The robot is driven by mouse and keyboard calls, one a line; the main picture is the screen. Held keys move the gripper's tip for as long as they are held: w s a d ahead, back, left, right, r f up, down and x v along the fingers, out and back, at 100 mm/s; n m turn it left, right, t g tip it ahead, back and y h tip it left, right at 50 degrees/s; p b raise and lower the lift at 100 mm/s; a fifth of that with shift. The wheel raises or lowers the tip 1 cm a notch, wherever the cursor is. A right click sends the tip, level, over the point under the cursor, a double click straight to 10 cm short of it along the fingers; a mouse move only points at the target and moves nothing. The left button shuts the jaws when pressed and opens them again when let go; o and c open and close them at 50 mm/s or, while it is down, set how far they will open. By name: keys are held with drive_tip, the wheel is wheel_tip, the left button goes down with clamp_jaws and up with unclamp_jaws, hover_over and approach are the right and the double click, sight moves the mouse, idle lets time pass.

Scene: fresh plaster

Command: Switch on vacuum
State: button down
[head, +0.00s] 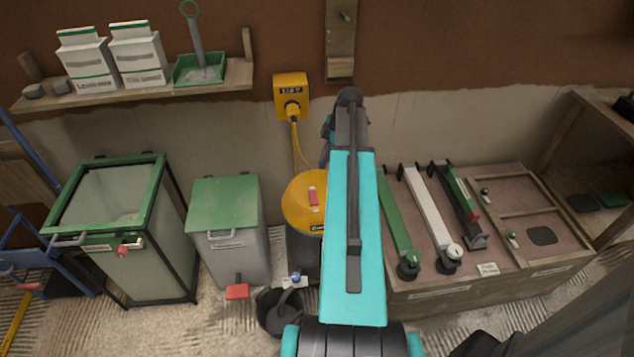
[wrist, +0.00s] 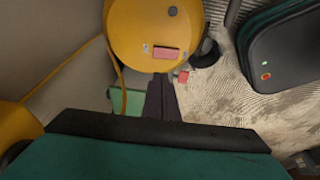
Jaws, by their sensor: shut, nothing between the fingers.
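The vacuum is a canister with a yellow top (head: 300,208) and a dark body, standing on the floor by the wall. My arm hides its right part in the head view. A red rocker or button (head: 313,196) sits on the yellow top. In the wrist view the yellow top (wrist: 150,25) fills the upper middle, with the pinkish-red switch (wrist: 165,53) near its lower edge. My gripper (wrist: 160,78) is shut and empty, its dark fingertips just below the switch in that picture. I cannot tell the gap in depth. My arm hides the fingertips in the head view.
A yellow wall socket (head: 290,90) has a yellow cable running down behind the vacuum. A grey bin with a green lid (head: 222,203) and a black bucket (head: 280,315) stand to its left. A low wooden cabinet (head: 450,292) carrying tools stands right. A shelf (head: 150,98) hangs upper left.

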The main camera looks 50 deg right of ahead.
drive_tip(key=shift+f, duration=0.1)
drive_tip(key=p, duration=0.1)
hover_over(313, 196)
drive_tip(key=d, duration=0.2)
drive_tip(key=f, duration=1.1)
drive_tip(key=shift+a+f, duration=0.25)
drive_tip(key=shift+f, duration=0.15)
drive_tip(key=shift+w+f, duration=0.1)
drive_tip(key=shift+f, duration=0.65)
drive_tip(key=shift+w+d+f+p, duration=0.1)
drive_tip(key=shift+p, duration=0.2)
drive_tip(key=shift+w+d+f+g, duration=0.1)
drive_tip(key=shift+w+f+g, duration=0.1)
drive_tip(key=shift+g, duration=0.1)
drive_tip(key=shift+s, duration=0.2)
drive_tip(key=shift+s+a, duration=0.1)
drive_tip(key=shift+a, duration=0.1)
drive_tip(key=shift+s+a+r, duration=0.25)
drive_tip(key=shift+s+a, duration=0.15)
drive_tip(key=shift+s, duration=0.05)
